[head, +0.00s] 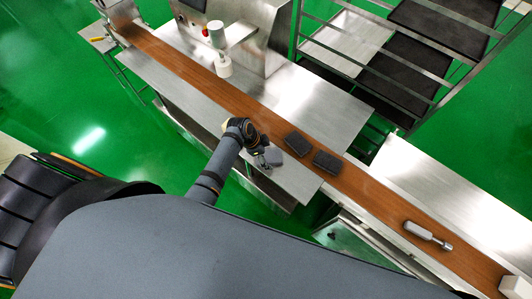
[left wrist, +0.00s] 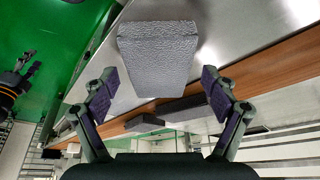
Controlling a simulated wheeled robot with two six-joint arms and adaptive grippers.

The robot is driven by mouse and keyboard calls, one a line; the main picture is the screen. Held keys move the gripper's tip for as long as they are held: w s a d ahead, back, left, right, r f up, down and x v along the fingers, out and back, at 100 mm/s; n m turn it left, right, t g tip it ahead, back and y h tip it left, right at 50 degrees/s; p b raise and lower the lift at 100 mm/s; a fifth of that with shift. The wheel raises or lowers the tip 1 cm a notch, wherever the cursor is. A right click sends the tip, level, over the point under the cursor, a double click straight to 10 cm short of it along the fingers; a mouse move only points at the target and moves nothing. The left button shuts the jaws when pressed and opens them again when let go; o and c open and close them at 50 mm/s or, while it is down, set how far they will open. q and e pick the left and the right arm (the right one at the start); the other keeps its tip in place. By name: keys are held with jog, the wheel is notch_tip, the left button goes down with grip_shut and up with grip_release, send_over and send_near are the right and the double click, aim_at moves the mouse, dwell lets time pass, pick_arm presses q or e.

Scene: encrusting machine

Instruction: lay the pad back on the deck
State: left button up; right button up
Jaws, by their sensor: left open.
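A grey textured pad (head: 273,156) lies on the steel deck (head: 296,181) in front of the brown belt, as far as I can tell. In the left wrist view the pad (left wrist: 157,60) is between and beyond my finger tips, with a gap on both sides. My left gripper (head: 264,158) is open beside the pad, and its two spread fingers also show in the left wrist view (left wrist: 158,86). What seems to be my right gripper (left wrist: 22,68) shows small at the left wrist view's left edge; its opening is unclear.
Two dark pads (head: 298,142) (head: 327,161) lie on the brown belt (head: 372,191) just behind the deck. A grey and white tool (head: 427,235) lies farther along the belt. A steel machine (head: 240,30) and a rack with dark trays (head: 403,62) stand behind.

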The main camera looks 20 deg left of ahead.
pick_arm(q)
jog(key=shift+a+r, duration=0.15)
jog(key=shift+r, duration=0.25)
jog(key=v, duration=1.1)
jog(key=shift+r+b, duration=0.25)
jog(key=shift+b, duration=0.15)
